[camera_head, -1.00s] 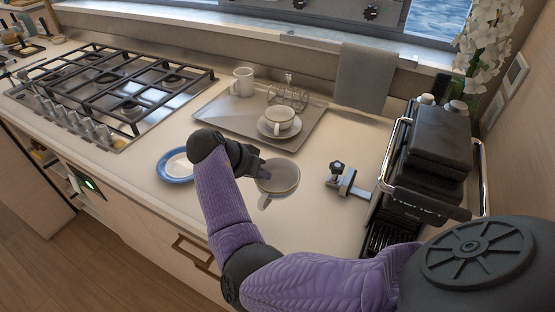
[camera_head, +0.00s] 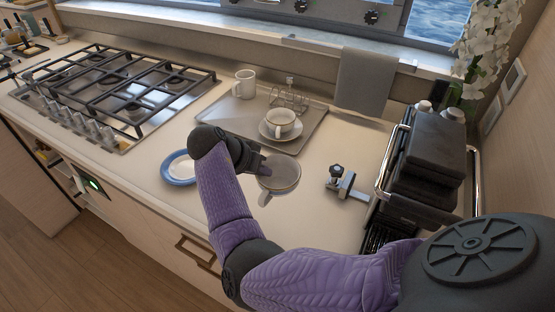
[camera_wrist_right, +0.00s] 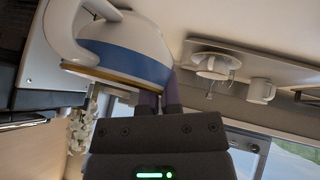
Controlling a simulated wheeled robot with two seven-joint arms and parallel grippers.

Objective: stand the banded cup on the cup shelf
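The banded cup (camera_head: 284,176) is in front of my right gripper (camera_head: 262,166), mouth facing the head camera, its handle toward the counter's front edge. In the right wrist view the cup (camera_wrist_right: 125,50) is white with a wide blue band and a gold-brown rim, its handle at upper left. The purple fingers (camera_wrist_right: 160,102) meet the cup's edge and look closed on its wall; the exact contact is partly hidden. The cup appears held above the counter. I cannot pick out the cup shelf in these views. My left gripper is out of view.
A blue-rimmed plate (camera_head: 177,180) lies left of my right forearm. Behind are a grey tray (camera_head: 222,118) with a cup on a saucer (camera_head: 280,126) and a wire rack, and a white mug (camera_head: 244,84). A clamp (camera_head: 345,186) and a black appliance (camera_head: 430,160) stand right, a hob (camera_head: 120,90) left.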

